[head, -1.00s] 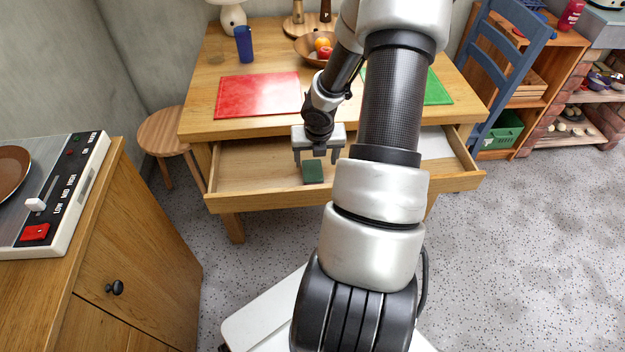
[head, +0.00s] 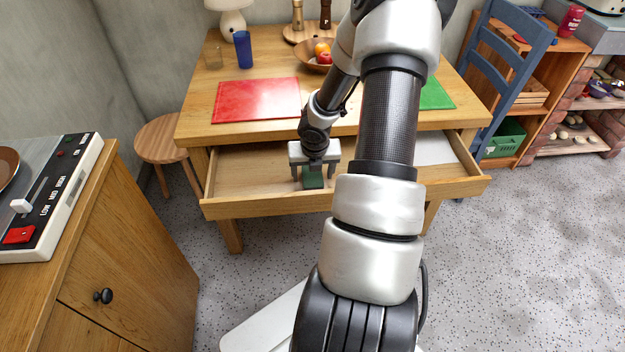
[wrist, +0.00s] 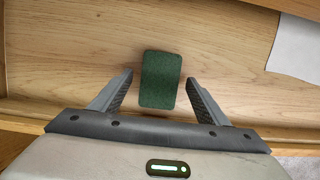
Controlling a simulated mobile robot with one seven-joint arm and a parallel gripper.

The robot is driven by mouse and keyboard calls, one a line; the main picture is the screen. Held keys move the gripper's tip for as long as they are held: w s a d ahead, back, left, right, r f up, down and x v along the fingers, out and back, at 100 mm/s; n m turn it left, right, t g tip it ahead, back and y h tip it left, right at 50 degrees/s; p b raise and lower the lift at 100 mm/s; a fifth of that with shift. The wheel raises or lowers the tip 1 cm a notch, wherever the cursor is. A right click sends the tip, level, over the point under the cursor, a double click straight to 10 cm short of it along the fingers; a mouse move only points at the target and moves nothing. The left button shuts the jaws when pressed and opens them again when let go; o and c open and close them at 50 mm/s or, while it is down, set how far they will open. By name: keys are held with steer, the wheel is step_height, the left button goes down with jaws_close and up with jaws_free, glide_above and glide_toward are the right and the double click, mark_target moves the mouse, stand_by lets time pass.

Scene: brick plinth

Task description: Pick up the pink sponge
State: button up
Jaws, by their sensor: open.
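A dark green block, like a sponge or scouring pad (head: 313,178), lies in the open table drawer. It also shows in the wrist view (wrist: 161,80). No pink face of it shows, and I see no pink sponge elsewhere. My gripper (head: 314,180) is low in the drawer, right at the green block. In the wrist view my gripper (wrist: 161,95) is open, with one finger on each side of the block's near part and a gap on both sides. The block's underside is hidden.
The open drawer (head: 250,204) has a raised front wall close to my gripper. A white paper (head: 433,148) lies at the drawer's right. The tabletop above holds a red mat (head: 256,100), a green mat (head: 436,95), a blue cup (head: 244,50) and a fruit bowl (head: 308,58).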

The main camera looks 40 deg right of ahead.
mark_target(313, 177)
steer(key=shift+f, duration=0.2)
stand_by(0.3)
steer(key=c, duration=1.1)
steer(key=shift+r, duration=0.15)
step_height(313, 177, up, 10)
steer(key=p, duration=0.7)
steer(key=shift+r, duration=0.1)
